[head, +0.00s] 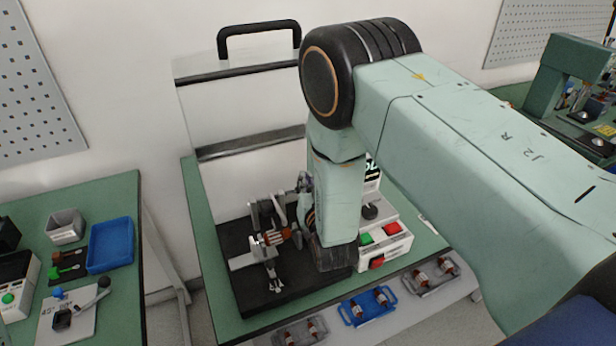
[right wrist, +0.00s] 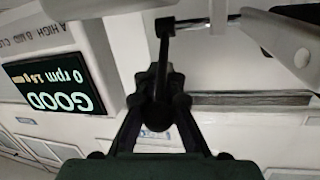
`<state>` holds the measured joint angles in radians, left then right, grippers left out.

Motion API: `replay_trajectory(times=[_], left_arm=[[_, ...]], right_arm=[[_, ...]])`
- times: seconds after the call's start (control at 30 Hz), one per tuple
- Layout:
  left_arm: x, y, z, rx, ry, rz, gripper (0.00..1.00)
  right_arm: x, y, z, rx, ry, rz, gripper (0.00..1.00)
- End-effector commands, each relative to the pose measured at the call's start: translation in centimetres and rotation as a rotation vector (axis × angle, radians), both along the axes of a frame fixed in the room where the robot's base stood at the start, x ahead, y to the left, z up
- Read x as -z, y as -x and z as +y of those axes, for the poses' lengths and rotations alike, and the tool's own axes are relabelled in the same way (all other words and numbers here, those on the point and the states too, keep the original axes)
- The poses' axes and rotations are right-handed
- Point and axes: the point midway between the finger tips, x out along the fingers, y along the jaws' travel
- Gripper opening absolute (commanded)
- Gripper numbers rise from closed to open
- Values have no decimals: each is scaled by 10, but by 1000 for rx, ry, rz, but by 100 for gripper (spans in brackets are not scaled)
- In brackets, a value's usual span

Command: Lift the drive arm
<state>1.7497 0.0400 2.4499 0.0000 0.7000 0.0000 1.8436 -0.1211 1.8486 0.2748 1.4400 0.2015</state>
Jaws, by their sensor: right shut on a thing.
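The test rig stands on a black base plate (head: 247,297), with grey metal brackets and a copper-wound part (head: 276,238). My right gripper (head: 305,190) is at the rear right of the rig, partly hidden by my own arm. In the right wrist view its fingers (right wrist: 160,80) are closed around a dark, round-ended grip, which seems to be the handle of the drive arm. A black bar (right wrist: 166,38) rises from between the fingertips and meets a crosspiece. The drive arm's far end and its height cannot be told clearly. My left gripper is not in view.
A control box (head: 396,246) with green and red buttons stands close right of the rig. Its screen (right wrist: 45,85) reads "GOOD" and 0 rpm. A clear guard with a black handle (head: 258,28) stands behind. Small trays, one blue (head: 366,307), lie in front.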

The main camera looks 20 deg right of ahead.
Motion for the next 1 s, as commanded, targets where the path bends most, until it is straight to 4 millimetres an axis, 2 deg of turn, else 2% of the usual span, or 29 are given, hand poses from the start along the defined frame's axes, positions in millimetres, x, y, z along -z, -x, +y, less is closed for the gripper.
replay_trajectory(times=[0.03, 0.1, 0.3, 0.8, 0.83, 1.0], left_arm=[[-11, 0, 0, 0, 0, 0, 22], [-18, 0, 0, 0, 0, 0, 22], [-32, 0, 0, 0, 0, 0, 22], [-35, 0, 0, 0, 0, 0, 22], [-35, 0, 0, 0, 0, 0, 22], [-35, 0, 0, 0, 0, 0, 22]], right_arm=[[-6, 0, 0, 0, 4, 36, 0], [-8, -3, 0, 0, 6, 83, 0], [-10, -9, 0, 0, 10, 193, 0], [-9, -13, 0, 0, 11, 238, 0], [-9, -13, 0, 0, 11, 238, 7], [-9, -13, 0, 0, 10, 238, 21]])
